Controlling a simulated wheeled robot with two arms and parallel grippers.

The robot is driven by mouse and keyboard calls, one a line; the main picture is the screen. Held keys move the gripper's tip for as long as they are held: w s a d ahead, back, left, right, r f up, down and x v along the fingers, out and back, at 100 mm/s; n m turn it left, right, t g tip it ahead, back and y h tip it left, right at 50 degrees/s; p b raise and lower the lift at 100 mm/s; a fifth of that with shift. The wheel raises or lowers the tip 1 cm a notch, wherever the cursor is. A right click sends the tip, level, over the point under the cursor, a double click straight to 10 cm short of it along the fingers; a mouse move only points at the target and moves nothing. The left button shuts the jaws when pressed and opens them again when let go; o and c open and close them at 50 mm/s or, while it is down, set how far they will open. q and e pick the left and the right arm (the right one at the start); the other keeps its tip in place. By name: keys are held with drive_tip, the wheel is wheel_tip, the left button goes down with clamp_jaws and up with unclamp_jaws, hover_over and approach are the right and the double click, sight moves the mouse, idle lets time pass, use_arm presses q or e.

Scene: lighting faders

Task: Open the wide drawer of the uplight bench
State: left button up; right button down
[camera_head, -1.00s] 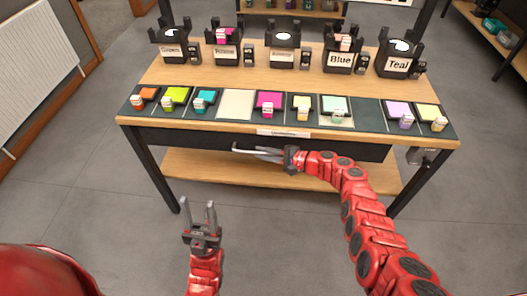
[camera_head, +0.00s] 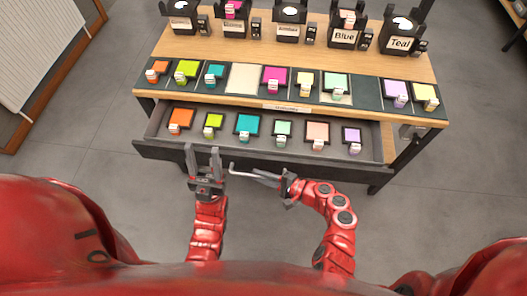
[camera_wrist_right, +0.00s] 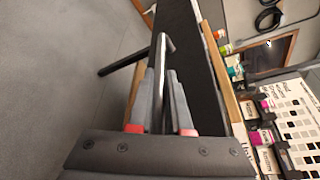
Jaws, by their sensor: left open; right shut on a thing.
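The uplight bench's wide drawer (camera_head: 160,148) is pulled out toward me below the bench top (camera_head: 290,103). Several coloured squares with small labelled blocks lie inside. My right gripper (camera_head: 256,176) is shut on the drawer's thin grey bar handle (camera_head: 240,168), its fingers lying along the bar. In the right wrist view the handle (camera_wrist_right: 162,60) runs between the fingers of my right gripper (camera_wrist_right: 163,105), beside the dark drawer front (camera_wrist_right: 198,75). My left gripper (camera_head: 203,153) is open and empty, pointing up in front of the drawer front, left of the handle.
Several coloured squares with small labelled blocks sit in a row on the bench top. Black labelled holders, including Blue (camera_head: 344,37) and Teal (camera_head: 400,43), stand behind them. A radiator (camera_head: 35,45) is at the far left. Grey floor (camera_head: 90,130) left of the bench is clear.

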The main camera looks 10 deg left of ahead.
drive_tip(key=s, duration=0.7)
drive_tip(key=shift+s, duration=0.4)
drive_tip(key=c, duration=0.8)
unclamp_jaws()
drive_tip(key=shift+c, duration=0.2)
drive_tip(key=shift+d, duration=0.1)
drive_tip(key=v, duration=1.7)
